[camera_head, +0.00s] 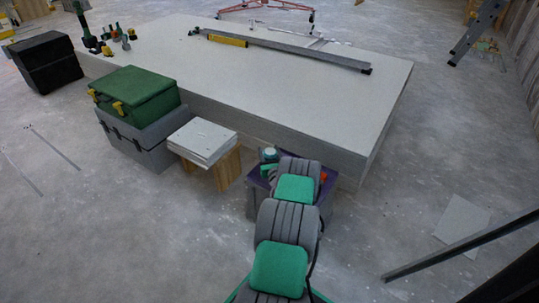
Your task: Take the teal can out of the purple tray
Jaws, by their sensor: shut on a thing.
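The purple tray (256,181) is below the middle of the picture, beside the near edge of the large pale slab. My arm covers much of it. The teal can (268,155) shows at the tray's far left side, close to the end of my arm. My gripper (267,164) is mostly hidden by my own arm links. It is shut on the teal can, with dark parts beside the can. I cannot tell whether the can is clear of the tray floor.
A small red thing (323,177) shows at the tray's right side. A wooden stand with white panels (203,140) is left of the tray. Further left, a green case (135,92) sits on a grey toolbox (145,138).

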